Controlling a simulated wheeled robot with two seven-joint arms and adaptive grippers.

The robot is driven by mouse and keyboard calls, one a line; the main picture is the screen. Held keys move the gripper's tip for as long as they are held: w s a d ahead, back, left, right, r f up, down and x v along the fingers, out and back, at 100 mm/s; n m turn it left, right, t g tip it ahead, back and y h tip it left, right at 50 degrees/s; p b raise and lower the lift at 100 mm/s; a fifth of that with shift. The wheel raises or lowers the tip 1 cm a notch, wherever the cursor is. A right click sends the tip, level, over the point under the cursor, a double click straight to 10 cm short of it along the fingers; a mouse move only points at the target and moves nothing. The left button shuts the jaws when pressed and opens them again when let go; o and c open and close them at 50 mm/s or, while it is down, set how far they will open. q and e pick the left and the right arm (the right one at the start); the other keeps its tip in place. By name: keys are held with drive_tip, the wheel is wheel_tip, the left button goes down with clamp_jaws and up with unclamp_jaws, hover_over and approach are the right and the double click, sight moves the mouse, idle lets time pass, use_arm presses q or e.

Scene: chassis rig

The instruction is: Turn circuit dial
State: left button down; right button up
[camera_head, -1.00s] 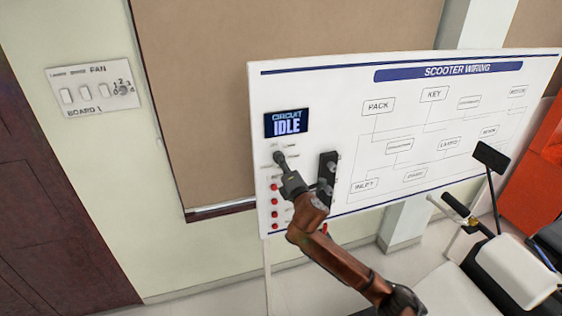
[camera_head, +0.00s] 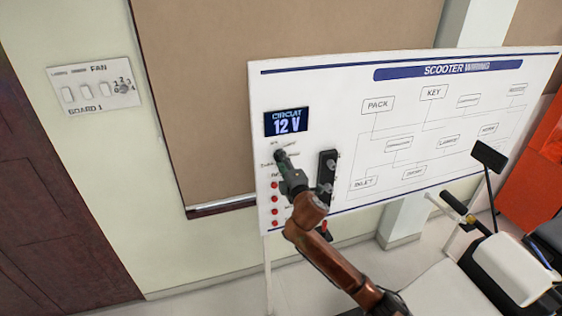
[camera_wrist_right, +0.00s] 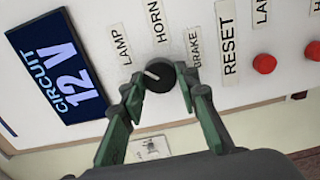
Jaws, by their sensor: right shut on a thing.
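The circuit dial (camera_wrist_right: 158,76) is a round black knob with a white pointer line, on the white wiring board (camera_head: 340,90). In the right wrist view its labels LAMP, HORN and BRAKE fan out above it. My right gripper (camera_wrist_right: 160,92) is shut on the dial, with a green finger on each side of it. In the head view the right gripper (camera_head: 281,156) covers the dial. My left gripper is not in view.
Red buttons (camera_head: 274,198) run down the board below the dial. A black block (camera_head: 326,172) sticks out of the board just right of my gripper. A scooter with a mirror (camera_head: 490,156) stands at the right. A fan switch plate (camera_head: 95,85) is on the left wall.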

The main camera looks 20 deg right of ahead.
drive_tip(key=shift+f, duration=0.1)
drive_tip(key=o, duration=1.2)
drive_tip(key=shift+c, duration=0.2)
drive_tip(key=shift+s, duration=0.1)
drive_tip(key=s, duration=1.2)
drive_tip(key=shift+d, duration=0.2)
drive_tip(key=shift+w, duration=0.1)
